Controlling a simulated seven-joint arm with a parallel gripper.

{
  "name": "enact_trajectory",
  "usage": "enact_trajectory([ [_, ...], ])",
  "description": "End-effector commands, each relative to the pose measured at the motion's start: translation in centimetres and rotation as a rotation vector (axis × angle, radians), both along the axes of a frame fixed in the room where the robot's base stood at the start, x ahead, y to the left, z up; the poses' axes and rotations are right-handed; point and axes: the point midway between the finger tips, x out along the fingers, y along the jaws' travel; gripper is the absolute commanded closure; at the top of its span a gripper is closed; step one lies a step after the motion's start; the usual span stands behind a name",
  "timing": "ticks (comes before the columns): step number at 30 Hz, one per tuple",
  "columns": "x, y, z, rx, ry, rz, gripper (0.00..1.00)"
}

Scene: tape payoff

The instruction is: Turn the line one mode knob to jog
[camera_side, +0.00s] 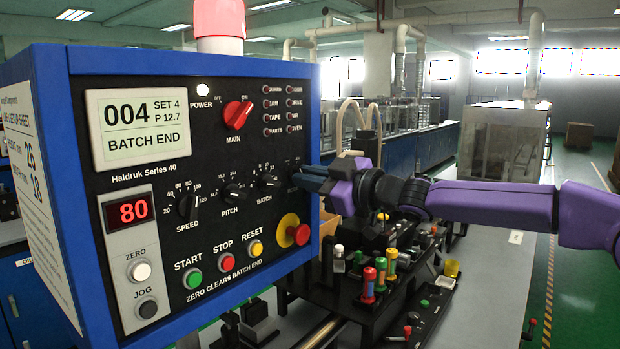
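A blue-framed black control panel (225,150) fills the left of the view. Its row of black knobs shows a speed knob (189,207), a pitch knob (234,193) and a batch knob (269,182), each with a printed scale. No knob labelled mode can be read. My gripper (299,180) is at the right end of this row, close to the panel face. I cannot tell whether the fingers touch or grip anything. A JOG button (148,308) sits at lower left.
A red and yellow stop button (294,230) sits just below my gripper. A red main switch (238,114) is above left. The display (141,127) reads "BATCH END". A black machine with coloured handles (375,280) stands below my arm at right.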

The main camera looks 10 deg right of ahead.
Motion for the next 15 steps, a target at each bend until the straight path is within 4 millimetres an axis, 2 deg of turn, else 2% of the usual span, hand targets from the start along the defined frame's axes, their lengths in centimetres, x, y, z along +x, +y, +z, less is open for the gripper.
enact_trajectory([
  [8,-0.03,0.03,-0.02,0.017,0.018,0.001,1.00],
  [15,0.02,-0.02,-0.06,0.102,0.104,0.000,1.00],
])
